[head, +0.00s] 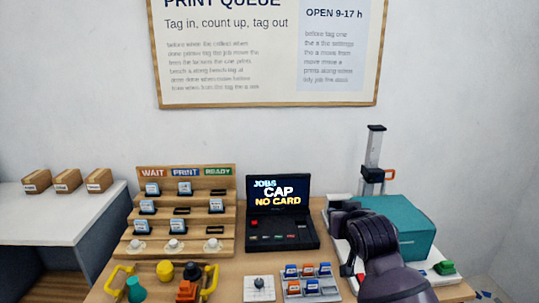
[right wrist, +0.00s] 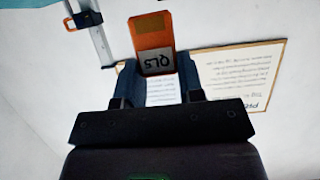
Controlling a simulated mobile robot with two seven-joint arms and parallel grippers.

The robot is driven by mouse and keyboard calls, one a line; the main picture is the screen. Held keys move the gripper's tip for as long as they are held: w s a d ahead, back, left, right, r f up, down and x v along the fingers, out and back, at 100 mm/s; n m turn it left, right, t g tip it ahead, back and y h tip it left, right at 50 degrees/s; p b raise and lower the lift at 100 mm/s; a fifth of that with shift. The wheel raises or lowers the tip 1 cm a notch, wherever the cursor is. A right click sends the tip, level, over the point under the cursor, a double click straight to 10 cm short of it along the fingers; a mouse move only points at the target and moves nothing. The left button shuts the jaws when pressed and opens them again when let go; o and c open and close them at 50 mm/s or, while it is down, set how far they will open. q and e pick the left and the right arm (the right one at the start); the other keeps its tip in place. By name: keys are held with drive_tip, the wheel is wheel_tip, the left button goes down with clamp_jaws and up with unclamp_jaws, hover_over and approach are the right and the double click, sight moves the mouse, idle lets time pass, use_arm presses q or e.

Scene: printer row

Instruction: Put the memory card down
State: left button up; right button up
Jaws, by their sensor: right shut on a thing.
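The memory card (right wrist: 153,42) is orange with a pale label reading "QL5", which appears upside down in the right wrist view. My right gripper (right wrist: 157,75) is shut on its lower end, and the card sticks out beyond the fingertips. In the head view my right arm comes in from the lower right, in front of the teal printer; the held card cannot be made out there. A small tray (head: 286,297) at the front of the table holds several blue and orange cards. My left gripper is not in view.
A wooden rack (head: 226,241) marked WAIT, PRINT, READY holds several cards and has empty slots. A dark console (head: 308,236) reads "JOBS CAP NO CARD". The teal box (head: 408,222) and a post (head: 374,150) stand right. A yellow-handled tray (head: 122,270) is front left.

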drive_tip(key=s+d+f, duration=0.1)
drive_tip(key=s+f, duration=0.3)
drive_tip(key=s, duration=0.5)
drive_tip(key=s+d+f, duration=0.1)
drive_tip(key=s+f, duration=0.3)
drive_tip(key=s, duration=0.6)
drive_tip(key=w+a+r, duration=0.2)
drive_tip(key=w+r, duration=0.6)
drive_tip(key=w, duration=0.4)
drive_tip(key=x, duration=1)
drive_tip(key=shift+d+f, duration=0.45)
drive_tip(key=shift+d, duration=0.15)
drive_tip(key=shift+s, duration=0.15)
